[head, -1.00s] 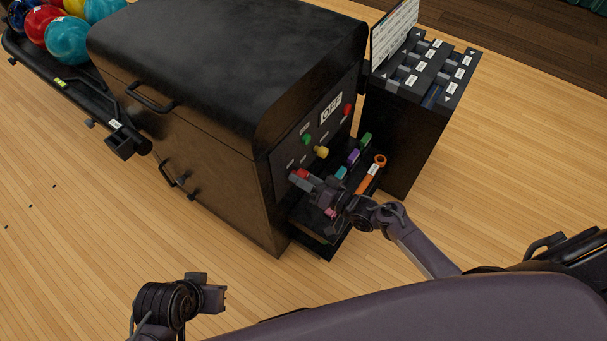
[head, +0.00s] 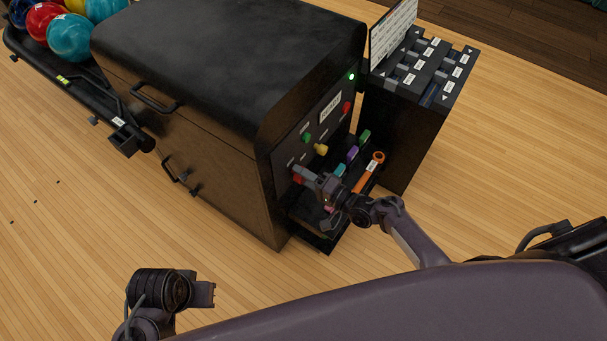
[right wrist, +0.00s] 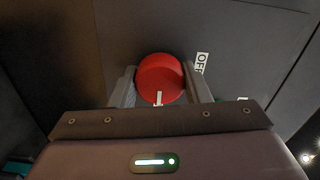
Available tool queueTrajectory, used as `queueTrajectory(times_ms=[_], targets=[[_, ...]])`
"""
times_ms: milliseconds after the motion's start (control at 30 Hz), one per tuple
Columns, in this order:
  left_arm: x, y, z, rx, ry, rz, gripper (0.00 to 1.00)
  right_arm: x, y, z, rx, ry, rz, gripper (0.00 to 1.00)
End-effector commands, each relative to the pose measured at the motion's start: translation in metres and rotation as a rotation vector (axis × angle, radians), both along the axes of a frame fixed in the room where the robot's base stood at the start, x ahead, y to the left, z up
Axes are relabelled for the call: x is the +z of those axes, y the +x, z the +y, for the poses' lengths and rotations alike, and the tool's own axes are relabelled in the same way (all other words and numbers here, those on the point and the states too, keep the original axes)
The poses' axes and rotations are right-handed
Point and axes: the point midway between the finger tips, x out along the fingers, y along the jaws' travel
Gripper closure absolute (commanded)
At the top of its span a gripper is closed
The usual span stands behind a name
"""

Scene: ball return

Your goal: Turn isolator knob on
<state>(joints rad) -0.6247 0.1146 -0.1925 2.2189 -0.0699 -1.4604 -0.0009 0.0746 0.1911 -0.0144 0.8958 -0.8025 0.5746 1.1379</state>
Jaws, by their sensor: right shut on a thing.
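The red isolator knob (right wrist: 160,72) sits on the dark front panel of the black machine (head: 225,75). A white mark shows on its lower edge in the right wrist view. In the head view only a bit of its red (head: 297,180) shows by the fingers. My right gripper (right wrist: 161,88) is shut on the knob, one finger on each side. In the head view the right gripper (head: 302,174) reaches the panel's lower left. A white label reading "OF...", partly cut off, is right of the knob. My left gripper (head: 203,294) is over the floor, apart from everything; its jaw opening is unclear.
The panel has a green button (head: 307,138), a yellow knob (head: 320,149), a red button (head: 346,108), a display (head: 330,107) and a lit green lamp (head: 351,76). Below is a shelf with coloured tags and an orange-handled tool (head: 370,170). Balls (head: 70,38) lie on a rack.

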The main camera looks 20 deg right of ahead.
Motion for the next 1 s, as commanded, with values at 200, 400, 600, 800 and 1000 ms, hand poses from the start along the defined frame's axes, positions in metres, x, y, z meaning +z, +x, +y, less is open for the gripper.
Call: queueTrajectory(times_ms=[200, 400, 600, 800, 1000], targets=[[-0.001, 0.0005, 0.0015, 0.003, 0.004, 0.008, 1.0, -0.0006, -0.0002, -0.0008, -0.001, 0.016, 0.015, 0.8], [-0.0016, 0.0, 0.0016, 0.003, 0.005, 0.01, 1.0, -0.0007, -0.0002, -0.0007, 0.0, 0.018, 0.016, 0.8], [-0.0013, 0.0001, 0.0014, 0.003, 0.004, 0.009, 1.0, -0.0007, -0.0002, -0.0007, -0.001, 0.017, 0.016, 0.48], [0.0002, 0.0005, 0.0009, 0.002, 0.003, 0.005, 1.0, -0.0005, -0.0001, -0.0005, 0.0, 0.017, 0.014, 0.35], [0.0015, 0.0, 0.0006, 0.002, 0.002, 0.004, 1.0, -0.0002, -0.0014, -0.0016, 0.0, 0.015, 0.014, 0.35]])
